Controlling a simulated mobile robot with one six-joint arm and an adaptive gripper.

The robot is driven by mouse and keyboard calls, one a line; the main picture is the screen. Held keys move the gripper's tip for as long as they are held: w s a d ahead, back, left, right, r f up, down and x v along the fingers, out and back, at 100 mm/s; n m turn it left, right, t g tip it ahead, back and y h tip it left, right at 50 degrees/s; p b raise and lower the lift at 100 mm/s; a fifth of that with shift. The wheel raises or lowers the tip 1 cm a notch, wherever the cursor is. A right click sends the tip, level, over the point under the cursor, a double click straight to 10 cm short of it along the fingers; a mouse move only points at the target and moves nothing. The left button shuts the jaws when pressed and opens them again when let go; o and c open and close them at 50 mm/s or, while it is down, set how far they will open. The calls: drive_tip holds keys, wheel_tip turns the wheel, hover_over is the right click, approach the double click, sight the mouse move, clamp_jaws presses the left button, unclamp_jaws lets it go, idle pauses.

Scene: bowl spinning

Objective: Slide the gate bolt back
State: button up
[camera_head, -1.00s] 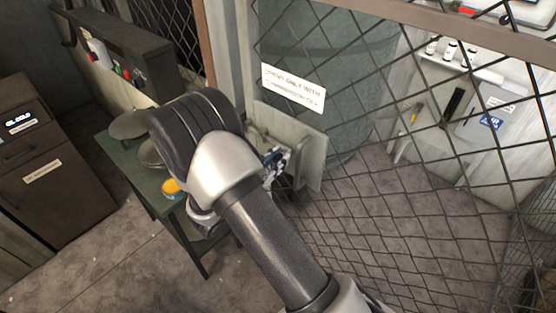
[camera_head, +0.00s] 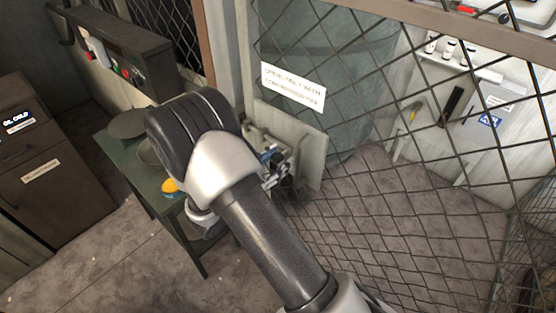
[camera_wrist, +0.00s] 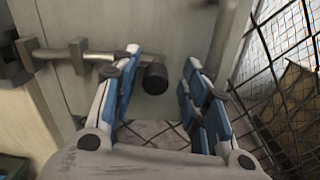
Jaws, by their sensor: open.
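The gate bolt (camera_wrist: 100,57) is a metal rod lying across the pale gate plate (camera_wrist: 160,25) in the wrist view. It runs through brackets at the left, and a dark round knob (camera_wrist: 155,78) stands out at its right end. My gripper (camera_wrist: 162,60) is open, with blue-padded fingers. The knob shows between the two fingers, nearer the left one; I cannot tell whether they touch. In the head view my gripper (camera_head: 274,166) is at the plate (camera_head: 312,160), partly behind my arm, and the bolt is mostly hidden there.
The mesh gate (camera_head: 400,200) bears a white sign (camera_head: 293,87). A green table (camera_head: 150,185) with dark round items and a yellow-topped object (camera_head: 171,186) stands left of my arm. A brown cabinet (camera_head: 50,170) is farther left. Shelves with bottles show behind the mesh.

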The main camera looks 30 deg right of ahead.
drive_tip(key=v, duration=1.1)
drive_tip(key=shift+a, duration=0.4)
drive_tip(key=shift+s+r, duration=0.1)
drive_tip(key=s+d+r+m+g+y+b, duration=0.1)
drive_tip(key=s+d+r+m+g+y, duration=0.25)
drive_tip(key=s+m, duration=0.2)
drive_tip(key=s+d+r+m+g+y, duration=0.3)
drive_tip(key=s+r+m+g, duration=0.15)
drive_tip(key=s, duration=0.25)
drive_tip(key=s+a+r+m+t+y+b, duration=0.2)
drive_tip(key=s+a+r+m+t+y, duration=0.2)
drive_tip(key=s+a+m+y, duration=0.5)
drive_tip(key=m+t+y, duration=0.1)
drive_tip(key=t, duration=0.1)
drive_tip(key=shift+t, duration=0.3)
drive_tip(key=shift+a+r+y, duration=0.1)
drive_tip(key=shift+r+y, duration=0.05)
drive_tip(key=shift+y, duration=0.1)
drive_tip(key=shift+c, duration=0.2)
